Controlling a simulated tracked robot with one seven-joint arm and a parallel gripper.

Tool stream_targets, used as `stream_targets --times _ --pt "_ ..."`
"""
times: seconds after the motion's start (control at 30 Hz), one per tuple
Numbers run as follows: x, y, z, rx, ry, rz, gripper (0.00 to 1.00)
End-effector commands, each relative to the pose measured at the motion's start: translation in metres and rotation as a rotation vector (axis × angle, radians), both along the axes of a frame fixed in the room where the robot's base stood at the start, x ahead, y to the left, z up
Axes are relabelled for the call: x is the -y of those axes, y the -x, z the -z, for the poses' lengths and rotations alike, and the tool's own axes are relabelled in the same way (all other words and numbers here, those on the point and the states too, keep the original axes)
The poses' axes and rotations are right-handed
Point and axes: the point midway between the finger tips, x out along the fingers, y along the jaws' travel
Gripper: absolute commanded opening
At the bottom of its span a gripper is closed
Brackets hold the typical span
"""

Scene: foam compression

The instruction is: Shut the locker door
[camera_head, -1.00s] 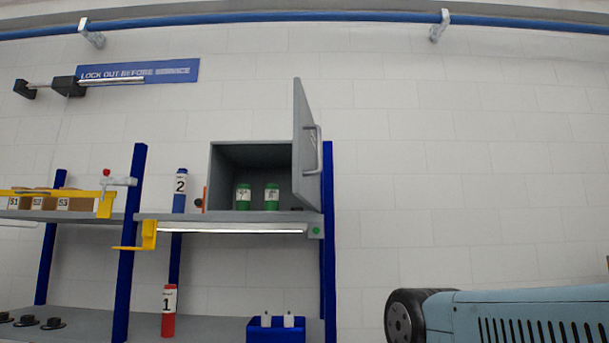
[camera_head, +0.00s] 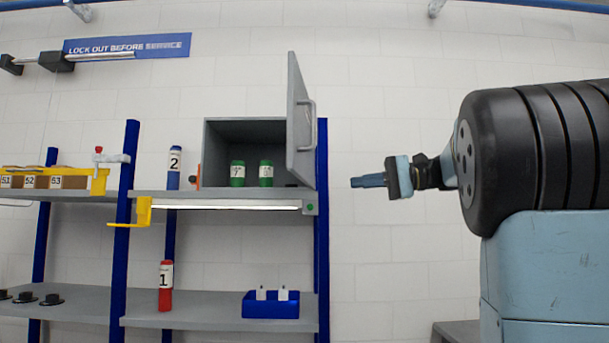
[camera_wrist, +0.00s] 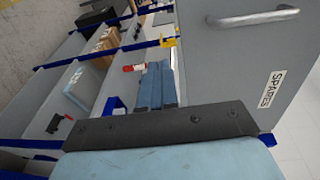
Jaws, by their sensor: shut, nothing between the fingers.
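The grey locker (camera_head: 209,130) stands on the upper shelf with its door (camera_head: 292,120) swung wide open on its right side. A metal bar handle (camera_head: 313,125) is on the door's right-facing side. In the wrist view the door (camera_wrist: 228,70) fills the upper right, with its handle (camera_wrist: 252,18) and a "SPARES" label (camera_wrist: 270,89). My gripper (camera_head: 354,182) is to the right of the door in the head view, pointing left, apart from the handle and lower than it. Its fingers (camera_wrist: 155,84) are shut and empty in the wrist view.
Two green cans (camera_head: 237,174) stand inside the locker. A blue can marked 2 (camera_head: 174,168) is left of it. A red can marked 1 (camera_head: 165,287) and a blue bin (camera_head: 271,305) are on the lower shelf. A blue post (camera_head: 322,230) stands below the door. The wall at right is clear.

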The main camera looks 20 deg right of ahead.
Motion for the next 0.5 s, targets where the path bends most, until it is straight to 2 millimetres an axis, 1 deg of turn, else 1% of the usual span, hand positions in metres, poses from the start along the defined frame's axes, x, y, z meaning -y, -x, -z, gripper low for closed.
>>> stream_targets --times 0.03,0.1,0.23,0.37,0.5 --pt "0.009 -0.004 -0.008 0.021 -0.024 -0.005 0.00" --pt "0.017 -0.005 -0.018 0.045 -0.047 -0.014 0.00" --pt "0.020 -0.006 -0.025 0.065 -0.065 -0.023 0.00" --pt "0.010 -0.010 -0.025 0.067 -0.067 -0.024 0.00" --pt "-0.010 -0.018 -0.025 0.065 -0.066 -0.026 0.00"
